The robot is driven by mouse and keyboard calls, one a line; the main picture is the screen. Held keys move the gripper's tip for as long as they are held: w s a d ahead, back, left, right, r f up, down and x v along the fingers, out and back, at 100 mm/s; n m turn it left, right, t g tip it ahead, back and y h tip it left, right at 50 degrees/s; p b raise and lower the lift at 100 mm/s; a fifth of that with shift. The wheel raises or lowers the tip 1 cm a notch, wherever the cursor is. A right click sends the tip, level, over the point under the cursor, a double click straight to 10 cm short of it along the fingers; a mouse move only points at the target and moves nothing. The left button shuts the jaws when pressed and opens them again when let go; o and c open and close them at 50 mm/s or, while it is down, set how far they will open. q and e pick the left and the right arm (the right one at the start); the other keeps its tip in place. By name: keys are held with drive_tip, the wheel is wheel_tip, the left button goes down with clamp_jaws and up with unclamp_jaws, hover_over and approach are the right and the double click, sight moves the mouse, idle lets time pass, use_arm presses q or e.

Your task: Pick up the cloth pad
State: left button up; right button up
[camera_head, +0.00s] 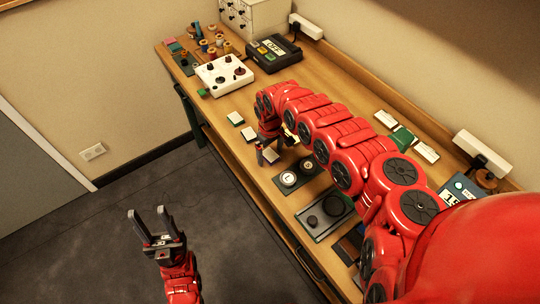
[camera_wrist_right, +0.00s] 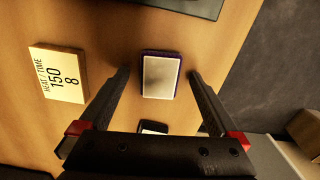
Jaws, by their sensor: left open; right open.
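A small pale grey pad with a dark purple edge (camera_wrist_right: 161,76) lies flat on the wooden table in the right wrist view. It looks like the cloth pad, though I cannot be sure of its material. My right gripper (camera_head: 268,153) is open and points down above it. In the wrist view its two fingers stand on either side of the pad, with clear gaps and no contact visible. In the head view a pale pad (camera_head: 271,156) shows beside the fingers, partly hidden. My left gripper (camera_head: 147,213) is open and empty, over the floor away from the table.
A "HEAT / TIME 150 8" block (camera_wrist_right: 58,74) lies left of the pad. Another small pad (camera_wrist_right: 153,127) is partly hidden by my gripper. A dark board with round pieces (camera_head: 297,175) lies close by. A white knobbed box (camera_head: 223,75) and thread spools stand at the far end.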

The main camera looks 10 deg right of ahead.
drive_tip(key=c, duration=1.4)
drive_tip(key=shift+c, duration=0.2)
drive_tip(key=shift+w+r, duration=0.1)
drive_tip(key=shift+r, duration=0.05)
